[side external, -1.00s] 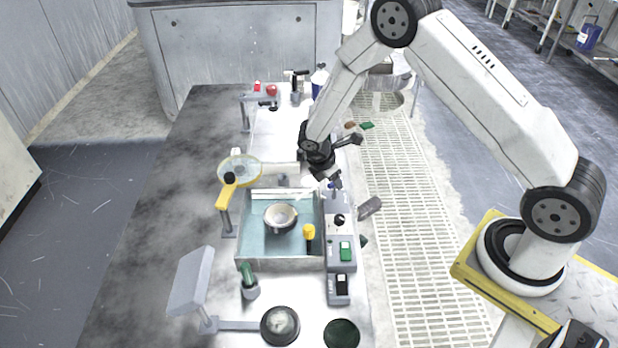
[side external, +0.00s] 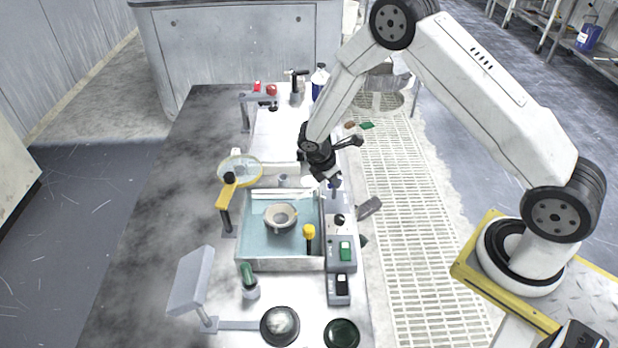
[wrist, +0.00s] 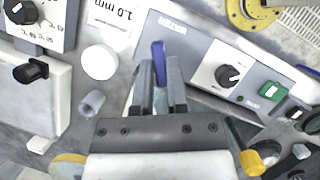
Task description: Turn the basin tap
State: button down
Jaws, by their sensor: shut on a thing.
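A slim blue lever (wrist: 158,48), which looks like the tap's handle, stands between the fingertips of my gripper (wrist: 160,72) in the wrist view. My gripper is shut on this lever. In the side external view my gripper (side external: 330,177) reaches down at the far right corner of the basin (side external: 243,225), and only a small blue bit of the lever (side external: 334,184) shows beside the fingertips. The basin is blue-green inside and holds a round grey bowl (side external: 281,217). The lower part of the tap is hidden.
A control box (side external: 341,254) with a green switch and dark knob stands along the basin's right side. A yellow-capped part (side external: 309,233) is near the basin's front right. Open floor grating lies to the right.

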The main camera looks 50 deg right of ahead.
jog(key=shift+w+m+g+y, duration=0.1)
jog(key=shift+m+g+y, duration=0.3)
jog(key=shift+m, duration=1.05)
jog(key=shift+w+m+g+y, duration=0.1)
jog(key=shift+m+g, duration=0.5)
jog(key=shift+m, duration=0.85)
jog(key=c, duration=0.6)
grip_release()
jog(key=shift+c, duration=0.2)
jog(key=shift+r, duration=0.1)
jog(key=v, duration=0.7)
jog(key=shift+r, duration=0.3)
